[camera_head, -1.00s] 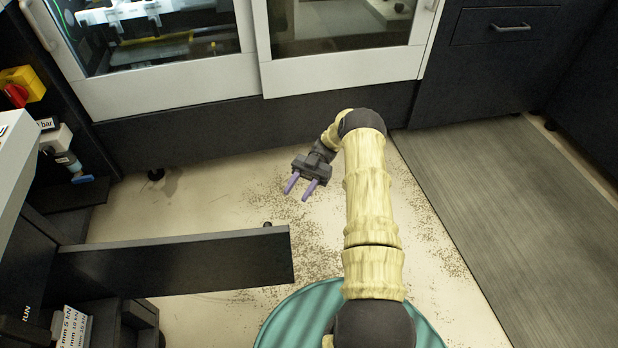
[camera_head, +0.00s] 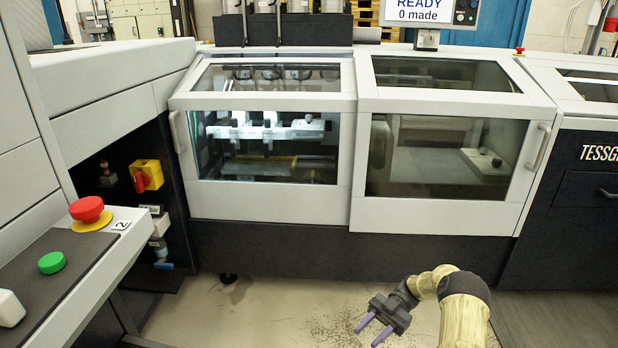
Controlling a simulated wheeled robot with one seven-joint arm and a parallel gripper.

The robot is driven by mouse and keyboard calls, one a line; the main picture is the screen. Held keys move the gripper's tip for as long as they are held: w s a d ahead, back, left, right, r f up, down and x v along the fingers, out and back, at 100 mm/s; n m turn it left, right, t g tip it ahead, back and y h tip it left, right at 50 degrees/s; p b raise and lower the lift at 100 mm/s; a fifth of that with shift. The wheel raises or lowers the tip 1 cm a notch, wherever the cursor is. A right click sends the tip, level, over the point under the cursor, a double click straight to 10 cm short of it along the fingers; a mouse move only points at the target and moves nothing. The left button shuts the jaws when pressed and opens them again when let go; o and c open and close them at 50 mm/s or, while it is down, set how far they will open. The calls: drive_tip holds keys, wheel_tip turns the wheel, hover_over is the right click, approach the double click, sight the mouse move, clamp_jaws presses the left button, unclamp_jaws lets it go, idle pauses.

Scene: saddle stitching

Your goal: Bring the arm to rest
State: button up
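My gripper (camera_head: 374,330) is low in the head view, right of the middle, in front of the machine's dark base. Its two purple fingers stand apart with nothing between them, so it is open and empty. My pale yellow arm (camera_head: 462,312) comes up from the bottom edge and bends over to the left toward the gripper. The gripper hangs over the speckled floor (camera_head: 335,318) and touches nothing that I can see. The lower part of the arm is out of the picture.
A machine with two shut glass doors, left (camera_head: 270,205) and right (camera_head: 437,212), stands ahead. At left is a panel (camera_head: 62,290) with a red button (camera_head: 88,209) and green button (camera_head: 51,263). A red-yellow switch (camera_head: 146,175) sits behind. The screen (camera_head: 433,12) reads READY, 0 made.

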drive_tip(key=w+a+r+m+t+h, duration=0.3)
drive_tip(key=w+a+r+m+t, duration=0.9)
drive_tip(key=w+r+t, duration=0.55)
drive_tip(key=s+d+m+t+h, duration=0.2)
drive_tip(key=s+d+m+h, duration=0.6)
drive_tip(key=s, duration=0.3)
drive_tip(key=s+f+m+g+h, duration=0.3)
drive_tip(key=s+m+g, duration=0.3)
drive_tip(key=s, duration=1.6)
drive_tip(key=w+p+v, duration=0.3)
drive_tip(key=p+v, duration=1.4)
drive_tip(key=w+r+p+v, duration=0.1)
drive_tip(key=w+p+v, duration=0.2)
drive_tip(key=p+v, duration=1.3)
drive_tip(key=shift+w+d+r+p, duration=0.3)
drive_tip(key=shift+w+r+p, duration=0.2)
drive_tip(key=shift+r+p, duration=0.15)
